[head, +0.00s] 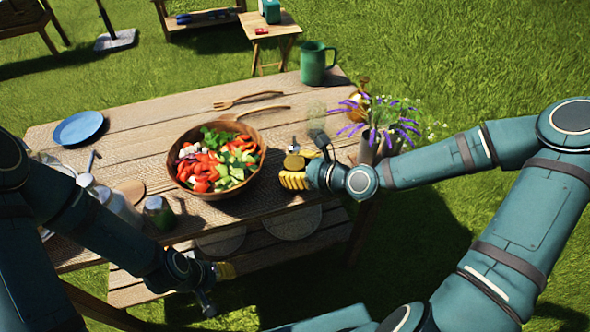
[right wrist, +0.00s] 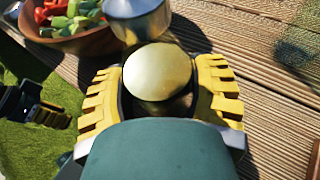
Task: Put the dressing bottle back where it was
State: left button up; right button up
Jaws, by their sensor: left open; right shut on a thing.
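The dressing bottle (head: 294,162) is in my right gripper (head: 297,180), at the table's front right, just right of the salad bowl (head: 187,187). In the right wrist view, its round gold top (right wrist: 157,72) shows between the yellow fingers, which close on it from both sides. Its lower body is hidden, so I cannot tell whether it touches the table. My left gripper (head: 224,273) is open and empty, low at the table's front edge, below the bowl.
A metal-topped shaker (head: 293,145) stands close behind the held bottle. A flower pot (head: 372,150) is to the right and a green mug (head: 316,63) at the back. Jars (head: 160,213) stand front left, a blue plate (head: 78,128) back left.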

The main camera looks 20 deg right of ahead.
jog(key=shift+r, duration=0.15)
jog(key=shift+f, duration=0.2)
jog(key=o, duration=1.3)
